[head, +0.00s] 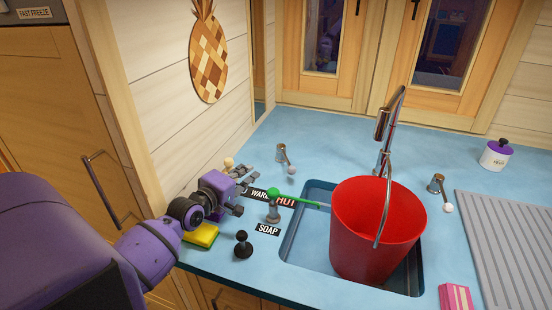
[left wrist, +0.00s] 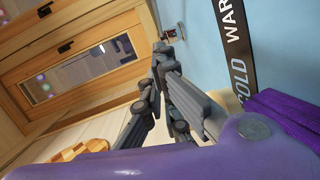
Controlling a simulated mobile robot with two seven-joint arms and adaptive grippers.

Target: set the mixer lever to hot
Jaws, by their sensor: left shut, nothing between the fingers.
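The mixer has a short grey post (head: 273,213) with a green ball (head: 272,193) on top. A thin green lever (head: 300,200) runs from the ball to the right, past the red HOT end of the label strip (head: 255,194) and over the sink's left rim. The strip's COLD and WARM words show in the left wrist view (left wrist: 233,45). My left gripper (head: 243,192) is left of the post, low over the counter and apart from the lever. Its fingers are closed together and empty in the left wrist view (left wrist: 163,60). My right gripper is out of view.
A red bucket (head: 362,235) stands in the sink (head: 295,245). A black soap pump (head: 243,246) and yellow sponge (head: 203,236) lie near the left arm. Small taps (head: 282,153) (head: 437,184) flank the tall faucet (head: 386,122).

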